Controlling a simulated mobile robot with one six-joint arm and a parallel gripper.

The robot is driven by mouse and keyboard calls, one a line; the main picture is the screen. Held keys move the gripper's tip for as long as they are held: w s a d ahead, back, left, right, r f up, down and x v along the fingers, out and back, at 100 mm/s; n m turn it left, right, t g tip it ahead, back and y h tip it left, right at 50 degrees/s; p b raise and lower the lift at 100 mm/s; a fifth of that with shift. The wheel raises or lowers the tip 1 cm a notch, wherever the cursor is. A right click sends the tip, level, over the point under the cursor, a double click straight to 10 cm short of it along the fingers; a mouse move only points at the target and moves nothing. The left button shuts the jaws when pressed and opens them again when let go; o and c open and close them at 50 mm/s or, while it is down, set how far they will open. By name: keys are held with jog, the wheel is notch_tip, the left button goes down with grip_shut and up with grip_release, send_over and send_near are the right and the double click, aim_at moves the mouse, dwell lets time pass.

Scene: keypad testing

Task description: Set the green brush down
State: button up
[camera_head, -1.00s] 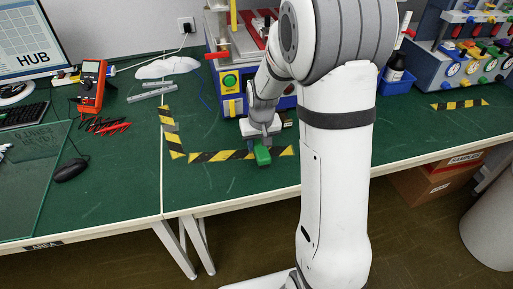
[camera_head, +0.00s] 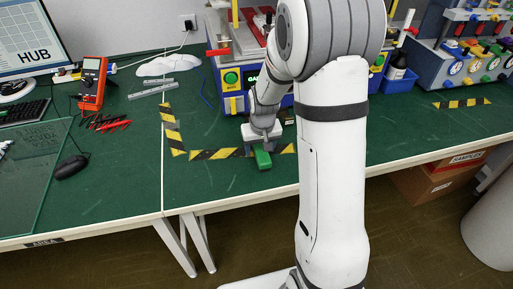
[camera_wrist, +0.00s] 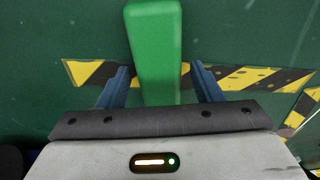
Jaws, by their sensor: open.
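The green brush (camera_head: 263,158) is on the green table top at the front edge of the yellow-and-black tape. In the wrist view the green brush (camera_wrist: 154,50) shows as a long block that runs up from between the fingers. My gripper (camera_head: 264,139) is just behind and above it. In the wrist view my gripper (camera_wrist: 160,84) is open, with one blue finger on each side of the brush and a gap on both sides. The brush's near end is hidden by the gripper body.
Yellow-and-black tape (camera_head: 215,154) marks the table around the gripper. A tester machine (camera_head: 231,78) stands behind it. A red multimeter (camera_head: 92,83), red leads (camera_head: 113,124) and a mouse (camera_head: 70,167) are on the left. The table left of the brush is clear.

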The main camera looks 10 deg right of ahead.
jog(key=shift+r, duration=0.1)
notch_tip(320, 180, up, 12)
jog(key=s+p, duration=0.1)
jog(key=s, duration=0.1)
jog(key=s+r, duration=0.2)
jog(key=s, duration=0.8)
jog(key=s+a+r, duration=0.1)
jog(key=s+r, duration=0.2)
jog(key=s, duration=0.6)
jog(key=shift+s, duration=0.35)
jog(key=shift+t, duration=0.4)
jog(key=p+v, duration=0.3)
jog(key=w+p+v, duration=0.1)
jog(key=p+v, duration=0.1)
jog(key=shift+s+r, duration=0.1)
jog(key=shift+r, duration=0.2)
